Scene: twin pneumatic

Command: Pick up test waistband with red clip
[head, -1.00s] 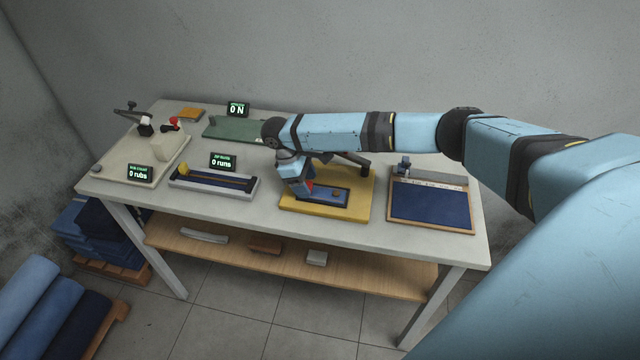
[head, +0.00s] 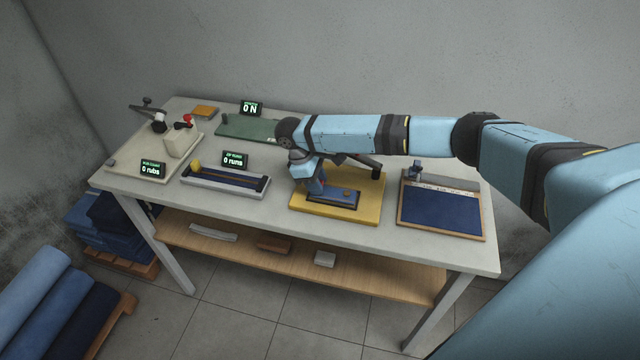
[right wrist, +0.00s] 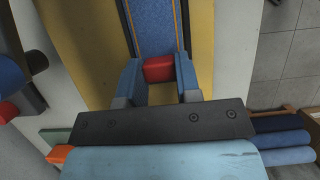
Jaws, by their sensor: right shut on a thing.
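The test waistband (head: 334,197) is a blue denim strip lying on the yellow board (head: 364,211). It also shows in the right wrist view (right wrist: 155,28), running up from the jaws. The red clip (right wrist: 158,69) is at the near end of the strip, between the fingers of my right gripper (right wrist: 158,80). The fingers are shut on the clip. In the head view my right gripper (head: 314,187) is low over the left part of the yellow board, and the clip is hidden there. My left gripper is not in view.
A wooden-framed blue panel (head: 482,220) lies right of the board. A zip rig (head: 225,181) with a "0 runs" display is to the left. A green mat (head: 245,128) lies behind, and a rub rig (head: 182,140) stands far left. Denim rolls (head: 50,315) are on the floor.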

